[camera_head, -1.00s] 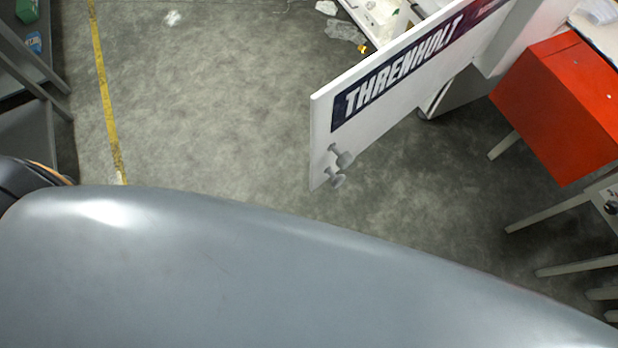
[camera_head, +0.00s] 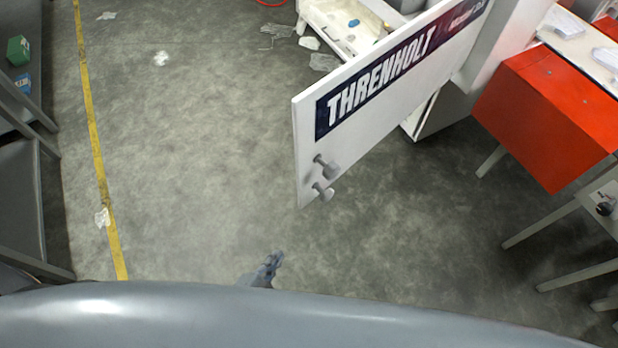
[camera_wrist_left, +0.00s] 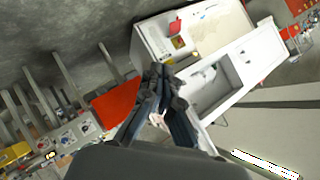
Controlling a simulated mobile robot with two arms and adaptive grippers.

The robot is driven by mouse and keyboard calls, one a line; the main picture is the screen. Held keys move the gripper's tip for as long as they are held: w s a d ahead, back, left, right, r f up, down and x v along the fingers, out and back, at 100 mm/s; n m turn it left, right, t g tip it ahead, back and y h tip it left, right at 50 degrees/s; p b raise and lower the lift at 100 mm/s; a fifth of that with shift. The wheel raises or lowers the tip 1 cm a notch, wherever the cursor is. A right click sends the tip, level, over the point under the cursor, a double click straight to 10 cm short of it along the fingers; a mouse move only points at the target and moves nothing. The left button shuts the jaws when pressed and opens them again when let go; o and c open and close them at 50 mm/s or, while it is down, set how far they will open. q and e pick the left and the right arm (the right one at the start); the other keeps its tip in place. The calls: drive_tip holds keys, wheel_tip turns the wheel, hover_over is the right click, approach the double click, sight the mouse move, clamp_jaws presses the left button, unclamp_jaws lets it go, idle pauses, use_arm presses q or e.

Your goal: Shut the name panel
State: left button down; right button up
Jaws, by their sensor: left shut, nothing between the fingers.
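The name panel (camera_head: 395,110) is a white board with a dark strip reading THRENHOLT. It stands swung out from a white cabinet body at the upper right of the head view. Two grey knobs (camera_head: 325,178) stick out near its free edge. My left gripper (camera_head: 272,262) shows low in the head view, below and left of the knobs and apart from the panel. It is shut and empty; its dark fingers (camera_wrist_left: 158,88) also show in the left wrist view. My right gripper is not in view.
A red cabinet (camera_head: 540,110) on pale legs stands right of the panel. A grey shelf unit (camera_head: 20,190) is at the left edge. A white tray unit (camera_head: 345,25) with small litter lies at the back. Grey floor left of the panel is mostly clear, with a yellow line (camera_head: 92,120).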

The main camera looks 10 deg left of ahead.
use_arm(q)
wheel_tip(320, 180, up, 12)
drive_tip(key=w+d+m+t+h+b, duration=0.1)
drive_tip(key=w+d+m+t+h, duration=0.1)
drive_tip(key=m+t, duration=0.15)
drive_tip(key=m+t+h+b, duration=0.1)
drive_tip(key=m+h, duration=0.1)
drive_tip(key=m, duration=0.4)
approach(309, 176)
wheel_tip(309, 176, up, 4)
drive_tip(key=s, duration=0.3)
drive_tip(key=p+x, duration=0.1)
drive_tip(key=x, duration=0.2)
drive_tip(key=p+x, duration=0.2)
drive_tip(key=x, duration=0.2)
drive_tip(key=p+x, duration=0.1)
drive_tip(key=x, duration=0.2)
drive_tip(key=shift+w+d+r, duration=0.15)
drive_tip(key=shift+d+r, duration=0.1)
drive_tip(key=shift+w, duration=0.1)
